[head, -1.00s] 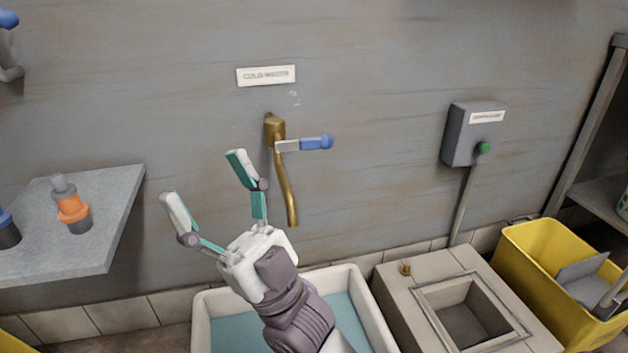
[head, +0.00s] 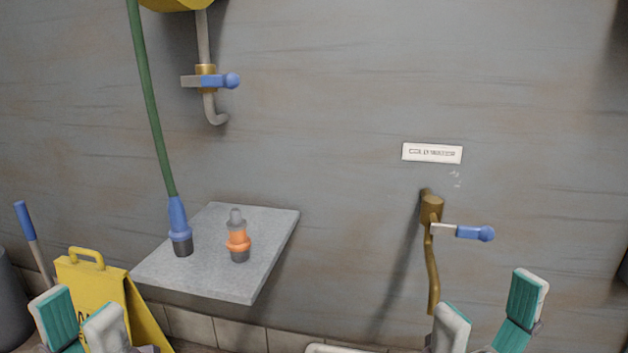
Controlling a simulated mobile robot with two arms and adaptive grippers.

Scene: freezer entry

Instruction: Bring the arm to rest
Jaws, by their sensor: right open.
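My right gripper (head: 488,293) shows at the lower right of the head view, its two teal-and-white fingers spread apart with nothing between them. It is low in the picture, below the blue lever of the brass tap (head: 432,208). My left gripper (head: 77,307) shows at the lower left, its fingers also apart and empty. It appears in front of the yellow folding sign (head: 138,307); the distance between them is unclear. The arms behind both grippers are mostly cut off by the bottom edge.
A grey wall shelf (head: 262,277) holds an orange-and-grey fitting (head: 238,240) and a blue-and-black hose end (head: 180,228) on a green hose (head: 150,100). A pipe valve with a blue lever (head: 220,81) is above. A white basin rim (head: 340,349) shows at the bottom.

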